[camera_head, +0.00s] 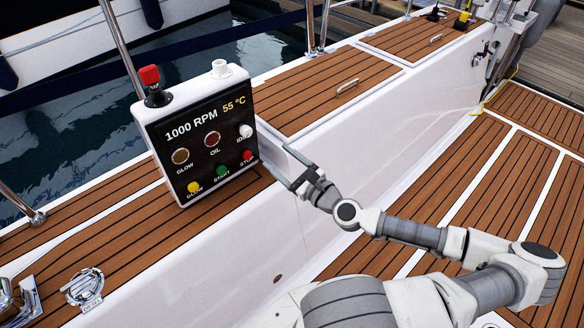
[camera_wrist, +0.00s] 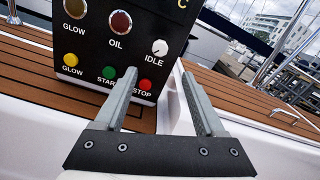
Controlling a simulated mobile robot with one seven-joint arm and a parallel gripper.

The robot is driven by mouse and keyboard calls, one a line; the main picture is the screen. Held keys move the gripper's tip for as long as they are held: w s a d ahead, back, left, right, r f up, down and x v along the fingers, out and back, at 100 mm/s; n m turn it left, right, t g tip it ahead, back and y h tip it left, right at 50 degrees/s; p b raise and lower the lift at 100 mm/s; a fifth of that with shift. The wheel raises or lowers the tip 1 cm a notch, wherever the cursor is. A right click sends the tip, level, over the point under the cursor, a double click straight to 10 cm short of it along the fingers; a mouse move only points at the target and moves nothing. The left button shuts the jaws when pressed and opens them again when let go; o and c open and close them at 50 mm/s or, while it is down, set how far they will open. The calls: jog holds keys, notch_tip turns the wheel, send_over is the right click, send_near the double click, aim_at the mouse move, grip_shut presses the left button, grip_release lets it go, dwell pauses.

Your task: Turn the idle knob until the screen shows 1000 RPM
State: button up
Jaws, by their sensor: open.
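The engine panel (camera_head: 158,143) is a white box with a black face on the teak side deck. Its screen (camera_head: 191,126) reads 1000 RPM and 55 °C. The white idle knob (camera_head: 246,131) is at the right of the face, and it also shows in the wrist view (camera_wrist: 160,47), above the label IDLE. My gripper (camera_head: 273,156) is open and empty, below and to the right of the knob in the head view. In the wrist view its fingers (camera_wrist: 159,74) are apart, with the knob seen beyond their tips, touching neither.
Below the knob sit the red stop button (camera_head: 247,156), green start button (camera_head: 221,172) and yellow glow button (camera_head: 193,187). The white cockpit side (camera_head: 400,125) runs behind my arm.

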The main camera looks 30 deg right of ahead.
jog(key=shift+s+d, duration=0.2)
jog(key=shift+s, duration=0.85)
jog(key=shift+s+d, duration=0.15)
jog(key=shift+s, duration=0.9)
